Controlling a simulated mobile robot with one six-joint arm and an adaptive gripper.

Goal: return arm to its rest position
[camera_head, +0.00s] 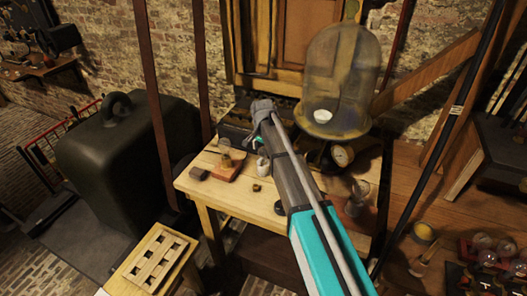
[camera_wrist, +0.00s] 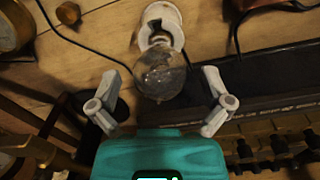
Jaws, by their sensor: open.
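My arm reaches from the lower right over the small wooden table (camera_head: 235,200) in the head view. My gripper (camera_head: 258,140) is over the table's back part and small in that view. In the wrist view my gripper (camera_wrist: 161,80) has its two grey fingers spread wide apart. Nothing is seen held; whether a finger touches the glass cannot be told.
A glass bell dome (camera_head: 342,75) stands at the table's back right, close to my arm. A wooden block with a small glass (camera_head: 225,165) is on the table's left. A slotted wooden rack (camera_head: 155,262) is front left. A dark rounded case (camera_head: 130,155) stands left.

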